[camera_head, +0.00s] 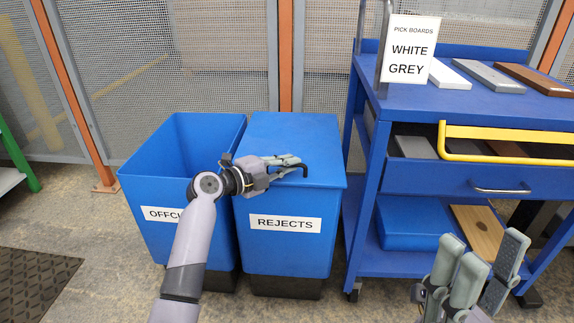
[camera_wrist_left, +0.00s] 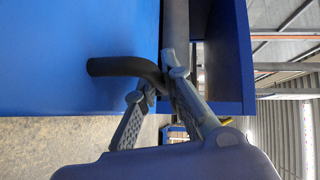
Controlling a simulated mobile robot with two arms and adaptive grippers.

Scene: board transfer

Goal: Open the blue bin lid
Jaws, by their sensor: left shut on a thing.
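The right blue bin (camera_head: 285,250), labelled REJECTS, has its flat blue lid (camera_head: 290,130) closed on top. A black bent handle (camera_head: 304,168) sits at the lid's front edge; it also shows in the left wrist view (camera_wrist_left: 115,66). My left gripper (camera_head: 290,161) is at this front edge, shut on the handle, with its fingers on either side of the bar in the left wrist view (camera_wrist_left: 158,92). My right gripper (camera_head: 480,262) is open and empty at the lower right, in front of the blue cart.
An open blue bin (camera_head: 150,190) with a partly hidden label stands close on the left. A blue cart (camera_head: 370,170) with boards, a sign (camera_head: 408,50) and a yellow handle (camera_head: 500,132) stands on the right. A mesh fence is behind.

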